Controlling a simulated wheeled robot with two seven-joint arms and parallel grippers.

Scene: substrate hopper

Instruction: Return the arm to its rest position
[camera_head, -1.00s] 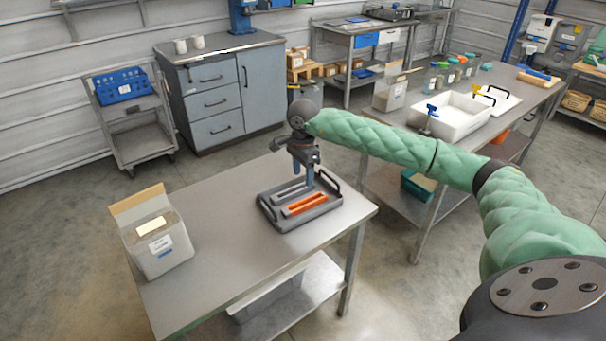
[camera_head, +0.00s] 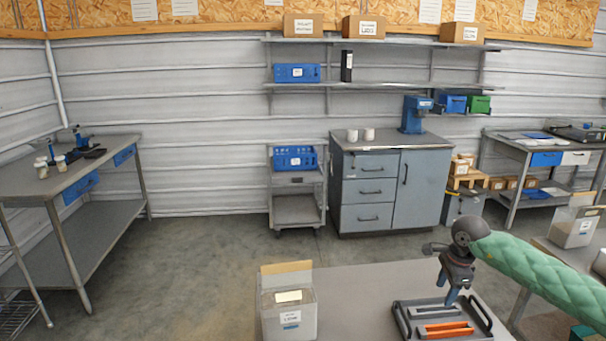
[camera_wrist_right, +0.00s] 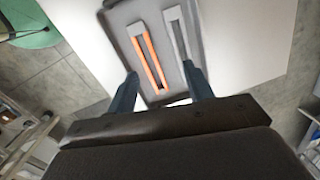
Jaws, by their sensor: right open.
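My right arm with its green sleeve (camera_head: 540,268) comes in from the right in the head view. Its gripper (camera_head: 452,297) points down above the dark tray (camera_head: 486,318) on the near table. In the right wrist view the gripper (camera_wrist_right: 160,88) has its two fingers wide apart with nothing between them. The tray (camera_wrist_right: 191,60) lies beyond the fingertips, with an orange strip (camera_wrist_right: 151,58) and a grey strip (camera_wrist_right: 178,38) in its slots. My left gripper is not in view.
A grey-white container (camera_head: 289,321) with a raised tan flap stands on the near table (camera_head: 362,290), left of the tray. The floor (camera_head: 200,270) behind the table is clear. A grey cabinet (camera_head: 368,190) and a cart (camera_head: 297,205) stand by the wall.

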